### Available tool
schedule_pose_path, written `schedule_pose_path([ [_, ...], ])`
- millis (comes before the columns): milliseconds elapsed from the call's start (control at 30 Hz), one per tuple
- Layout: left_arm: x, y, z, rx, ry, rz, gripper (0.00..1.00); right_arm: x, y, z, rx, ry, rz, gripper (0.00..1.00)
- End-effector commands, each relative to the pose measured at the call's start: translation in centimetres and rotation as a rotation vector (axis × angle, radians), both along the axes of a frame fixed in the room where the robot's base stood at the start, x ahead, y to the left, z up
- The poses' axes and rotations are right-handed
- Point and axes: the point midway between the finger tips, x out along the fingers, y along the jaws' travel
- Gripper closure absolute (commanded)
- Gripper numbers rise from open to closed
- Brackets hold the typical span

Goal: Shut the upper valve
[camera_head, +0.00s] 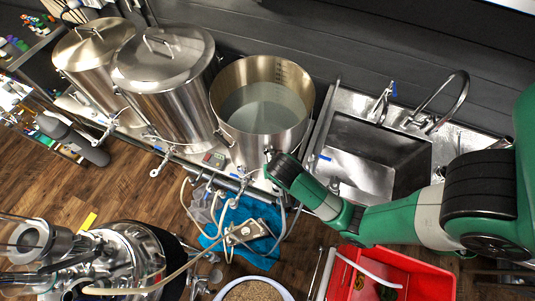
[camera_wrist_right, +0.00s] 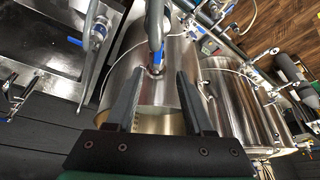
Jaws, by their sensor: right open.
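A valve with a blue lever handle (camera_wrist_right: 157,58) sits on the front wall of the open steel kettle (camera_wrist_right: 140,78) in the right wrist view. The lever lies along the pipe direction, between and just beyond my fingertips. My right gripper (camera_wrist_right: 163,78) is open, with one finger on each side of the valve and nothing visibly held. In the head view the right gripper (camera_head: 268,153) is at the front of the open kettle (camera_head: 222,122), and its wrist hides the valve. I cannot tell whether a finger touches the lever. My left gripper is not in view.
Two lidded kettles (camera_head: 165,75) stand left of the open one. Another blue-handled valve (camera_wrist_right: 98,34) is near the sink side. A sink (camera_head: 375,150) lies right, a red bin (camera_head: 415,280) below it. Hoses (camera_head: 187,200) hang in front of the kettles.

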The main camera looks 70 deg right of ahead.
Motion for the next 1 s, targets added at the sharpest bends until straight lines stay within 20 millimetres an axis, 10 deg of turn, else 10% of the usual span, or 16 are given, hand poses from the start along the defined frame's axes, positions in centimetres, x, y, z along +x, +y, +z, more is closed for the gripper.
schedule_pose_path([
  [333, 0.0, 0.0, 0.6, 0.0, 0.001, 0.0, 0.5, -0.1, -0.6, -0.4, -0.001, 0.005, -0.01, 0.47],
  [1000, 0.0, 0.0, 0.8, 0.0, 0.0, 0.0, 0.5, 1.9, -4.2, -10.1, -0.002, 0.001, -0.009, 0.47],
])
